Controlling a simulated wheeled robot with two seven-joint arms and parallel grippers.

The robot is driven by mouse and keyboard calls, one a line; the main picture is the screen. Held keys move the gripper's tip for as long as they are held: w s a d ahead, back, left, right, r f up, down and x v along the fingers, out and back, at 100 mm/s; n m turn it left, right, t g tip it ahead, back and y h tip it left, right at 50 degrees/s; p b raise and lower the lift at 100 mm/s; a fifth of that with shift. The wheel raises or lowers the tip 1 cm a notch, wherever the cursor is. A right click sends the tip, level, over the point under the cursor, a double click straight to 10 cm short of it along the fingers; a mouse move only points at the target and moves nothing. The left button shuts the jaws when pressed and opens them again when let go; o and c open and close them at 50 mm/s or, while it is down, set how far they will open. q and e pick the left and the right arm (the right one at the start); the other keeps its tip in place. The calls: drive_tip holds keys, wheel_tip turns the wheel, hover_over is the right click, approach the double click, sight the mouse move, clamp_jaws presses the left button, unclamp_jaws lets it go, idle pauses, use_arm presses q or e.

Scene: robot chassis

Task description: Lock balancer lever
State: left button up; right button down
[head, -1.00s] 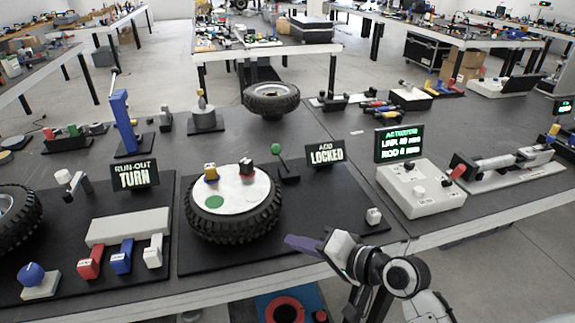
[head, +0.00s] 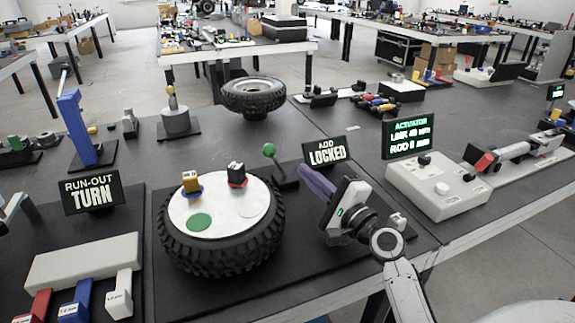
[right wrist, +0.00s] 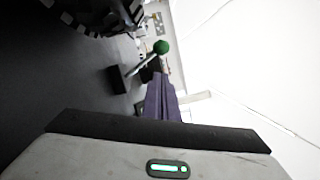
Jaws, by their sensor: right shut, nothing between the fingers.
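The balancer lever (head: 270,151) has a green ball knob on a dark stalk and base, behind and right of the wheel. It also shows in the right wrist view as a green knob (right wrist: 161,47) on a pale stalk, beyond my fingers. The wheel (head: 225,243) lies flat with a white disc on top, holding a yellow weight (head: 191,182) and a black weight (head: 237,173). A sign reading "ADD LOCKED" (head: 327,152) stands behind the lever. My right gripper (head: 303,170) has purple fingers, shut and empty, pointing toward the lever base, apart from the knob. My left gripper is not in view.
A white actuator box (head: 440,190) with a green-lit sign (head: 408,137) stands on the right. A small white-topped knob (head: 397,221) is just right of my right gripper. A "RUN-OUT TURN" sign (head: 91,191) and a blue post (head: 80,125) are on the left.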

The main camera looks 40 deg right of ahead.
sight(275, 162)
drive_tip(key=w, duration=0.5)
drive_tip(key=w+r, duration=0.1)
drive_tip(key=w, duration=0.2)
drive_tip(key=shift+w, duration=0.8)
drive_tip(key=shift+w+a+r+n+p, duration=0.1)
drive_tip(key=shift+a+n+p, duration=0.15)
drive_tip(key=shift+n+p, duration=0.3)
drive_tip(key=shift+a+n+p, duration=0.3)
drive_tip(key=shift+n, duration=0.05)
drive_tip(key=shift+a+f, duration=0.1)
drive_tip(key=shift+f, duration=0.1)
